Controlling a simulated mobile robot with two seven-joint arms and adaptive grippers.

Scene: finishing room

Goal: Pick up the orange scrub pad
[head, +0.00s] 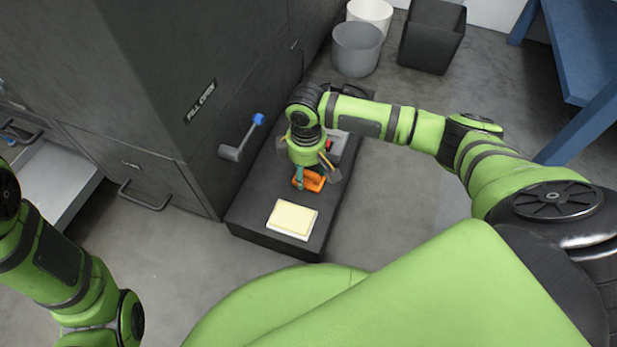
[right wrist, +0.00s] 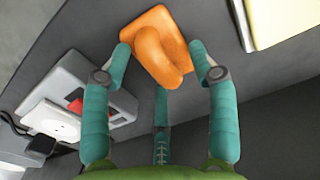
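The orange scrub pad (head: 309,181) lies on the dark low bench, a flat orange base with a raised, rounded grip. In the right wrist view the pad (right wrist: 157,45) is at the top middle. My right gripper (head: 315,176) is over it, pointing down. In the wrist view its teal fingers (right wrist: 160,60) are spread to either side of the pad, with gaps beside the raised grip. I see no firm hold; whether a fingertip touches the base edge I cannot tell. My left arm shows at the left, its gripper out of frame.
The bench (head: 262,237) also bears a pale yellow block (head: 292,218) in front and a grey box with a red part (right wrist: 67,108) behind. A dark cabinet (head: 150,90) with a blue-knobbed lever (head: 240,138) stands left. Bins (head: 357,48) stand behind.

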